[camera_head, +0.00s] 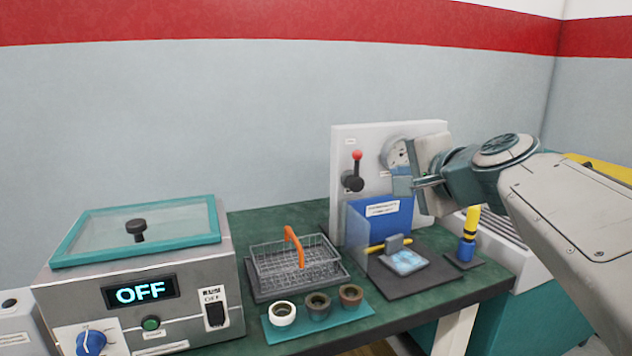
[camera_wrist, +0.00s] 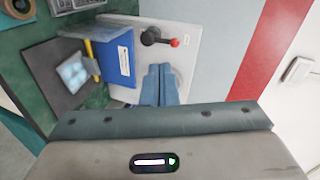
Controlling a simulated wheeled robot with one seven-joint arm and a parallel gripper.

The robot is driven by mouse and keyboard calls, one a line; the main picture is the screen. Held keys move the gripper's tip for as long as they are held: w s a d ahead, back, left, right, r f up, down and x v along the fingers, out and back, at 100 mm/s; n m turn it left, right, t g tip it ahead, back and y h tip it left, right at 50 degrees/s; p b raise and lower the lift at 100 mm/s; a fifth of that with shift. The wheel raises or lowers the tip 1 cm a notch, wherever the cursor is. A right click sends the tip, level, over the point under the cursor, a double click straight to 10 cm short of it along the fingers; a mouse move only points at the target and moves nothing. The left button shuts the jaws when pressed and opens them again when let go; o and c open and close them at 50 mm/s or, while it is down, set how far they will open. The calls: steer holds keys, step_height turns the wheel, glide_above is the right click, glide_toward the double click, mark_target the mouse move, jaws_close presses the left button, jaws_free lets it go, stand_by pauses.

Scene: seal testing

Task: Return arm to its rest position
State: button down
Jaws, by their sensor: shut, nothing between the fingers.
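My arm reaches in from the right in the head view. My gripper (camera_head: 403,184) hangs in front of the white upright panel (camera_head: 343,150), above the blue box. In the wrist view my gripper (camera_wrist: 160,70) shows its two blue-grey fingers side by side and closed, with nothing between them. Past the fingertips is the panel (camera_wrist: 183,25) with a red-knobbed black lever (camera_wrist: 150,37). The lever also shows in the head view (camera_head: 354,178), left of my gripper. My wrist and forearm hide part of the panel and its round gauge.
A yellow-and-blue tool (camera_head: 467,240) stands under my arm.

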steer(key=s+f+n+g+h+p, duration=0.2)
steer(key=s+f+n+g+p, duration=0.3)
steer(key=s+p, duration=0.4)
steer(key=s+f+n+g+h+p, duration=0.2)
steer(key=s+f+n+g+p, duration=0.3)
steer(key=s+n+p, duration=0.2)
steer(key=s+p, duration=0.2)
steer(key=s, duration=0.2)
steer(key=shift+d+f+g+h, duration=0.15)
steer(key=shift+d+g+h, duration=0.15)
steer(key=shift+d+g, duration=0.1)
steer(key=shift+a, duration=0.1)
